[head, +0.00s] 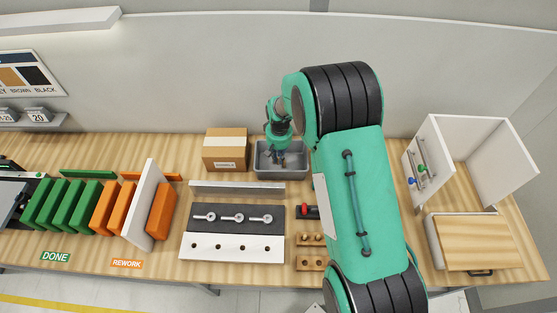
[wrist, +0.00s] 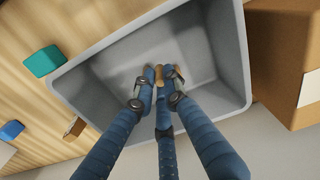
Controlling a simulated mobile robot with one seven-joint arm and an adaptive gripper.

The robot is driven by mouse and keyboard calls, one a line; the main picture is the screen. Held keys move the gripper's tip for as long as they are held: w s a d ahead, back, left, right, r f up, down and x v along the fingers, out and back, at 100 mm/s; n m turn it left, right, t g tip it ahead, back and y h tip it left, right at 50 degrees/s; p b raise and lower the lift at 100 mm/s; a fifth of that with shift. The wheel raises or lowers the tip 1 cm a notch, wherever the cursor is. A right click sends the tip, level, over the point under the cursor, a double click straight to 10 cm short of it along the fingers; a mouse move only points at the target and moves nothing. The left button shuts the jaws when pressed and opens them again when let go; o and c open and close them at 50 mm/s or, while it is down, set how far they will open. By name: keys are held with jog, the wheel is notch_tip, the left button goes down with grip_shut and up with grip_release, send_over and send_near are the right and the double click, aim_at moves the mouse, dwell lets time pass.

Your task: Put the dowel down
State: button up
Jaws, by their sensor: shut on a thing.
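My gripper (head: 281,161) reaches down into a grey bin (head: 296,174) at the back of the bench. In the wrist view its blue fingers (wrist: 161,85) are closed around a small tan dowel (wrist: 159,77), with the grey bin (wrist: 92,53) around and below them. The dowel is mostly hidden by the fingers. I cannot tell whether it touches the bin floor. No other dowel clearly shows in the bin.
A cardboard box (head: 225,150) stands just left of the bin. A grey rail (head: 236,187) and a dark panel with fittings (head: 257,217) lie in front. Wooden blocks with holes (head: 311,263) are nearer. A white open cabinet (head: 475,140) stands at right.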

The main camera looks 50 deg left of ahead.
jog(key=shift+f, duration=1.1)
jog(key=shift+f, duration=0.1)
jog(key=o, duration=0.7)
notch_tip(320, 180, up, 12)
jog(key=b, duration=0.1)
jog(key=shift+d+b, duration=0.15)
jog(key=shift+b, duration=0.15)
dwell(0.3)
dwell(0.5)
